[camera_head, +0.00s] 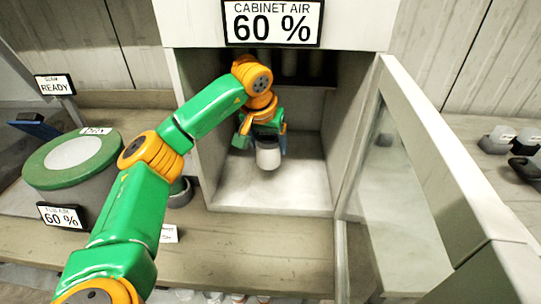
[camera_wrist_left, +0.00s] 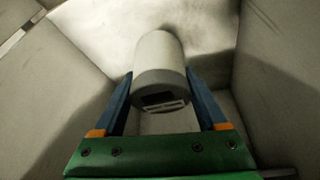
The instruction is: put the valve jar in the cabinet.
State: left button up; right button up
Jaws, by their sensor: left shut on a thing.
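The valve jar (camera_head: 267,156) is a pale grey-white cylinder inside the open cabinet (camera_head: 272,193). My left gripper (camera_head: 266,140) reaches into the cabinet and is shut on the jar. In the left wrist view the jar (camera_wrist_left: 161,62) sits between the two blue fingers of my left gripper (camera_wrist_left: 160,92). A dark patch and a pale label show on its near end. The jar appears close to the cabinet floor, but I cannot tell whether it touches. My right gripper is not in view.
The cabinet's glass door (camera_head: 400,190) stands open at the right. A round tub with a green rim (camera_head: 40,165) stands on the bench to the left. The cabinet floor around the jar is clear.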

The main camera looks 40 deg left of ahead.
aim_at(270, 163)
pick_arm(q)
notch_tip(270, 163, down, 6)
jog(key=shift+w+f, duration=0.1)
jog(key=shift+f, duration=0.1)
jog(key=shift+w+f, duration=0.15)
jog(key=shift+f, duration=0.2)
jog(key=shift+f, duration=0.1)
jog(key=o, duration=1.6)
jog(key=shift+c, duration=0.2)
jog(key=shift+r, duration=0.3)
jog(key=v, duration=0.7)
jog(key=shift+d+r, duration=0.1)
